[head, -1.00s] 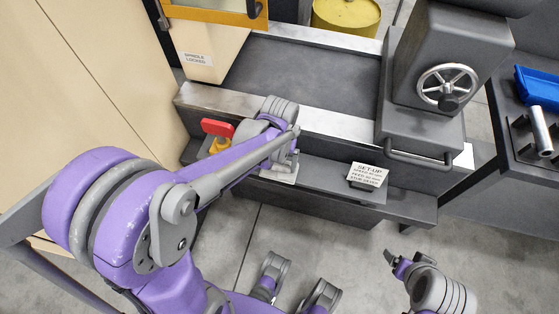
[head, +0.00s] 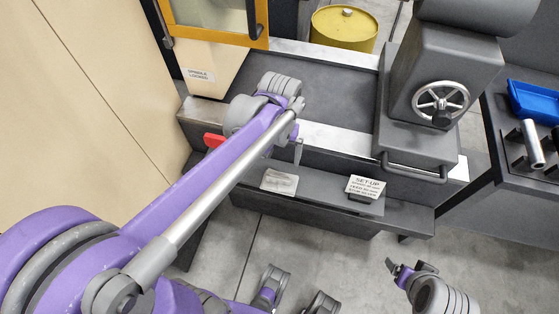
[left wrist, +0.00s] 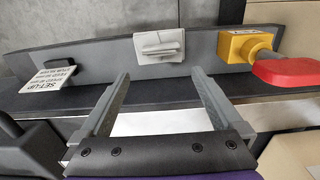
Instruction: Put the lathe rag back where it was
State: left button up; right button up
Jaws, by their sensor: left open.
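A red handle (head: 213,140) on a yellow block (left wrist: 245,45) stands on the shelf left of the rag, partly behind my left arm. A set-up card (head: 365,185) stands to the right. A handwheel (head: 441,104) and a bar handle (head: 414,173) are further right.

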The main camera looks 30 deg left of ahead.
pick_arm(q)
jog(key=s+d+f+m+t, duration=0.2)
jog(key=s+t, duration=0.3)
jog(key=s, duration=0.6)
jog(key=shift+s+d+f+m, duration=0.25)
jog(key=shift+d+f+m, duration=0.2)
jog(key=shift+d, duration=0.2)
notch_tip(320, 180, up, 7)
jog(key=w+p, duration=0.1)
jog(key=p, duration=0.5)
jog(key=shift+w+r+p, duration=0.15)
jog(key=shift+r+p, duration=0.05)
jog(key=shift+p, duration=0.1)
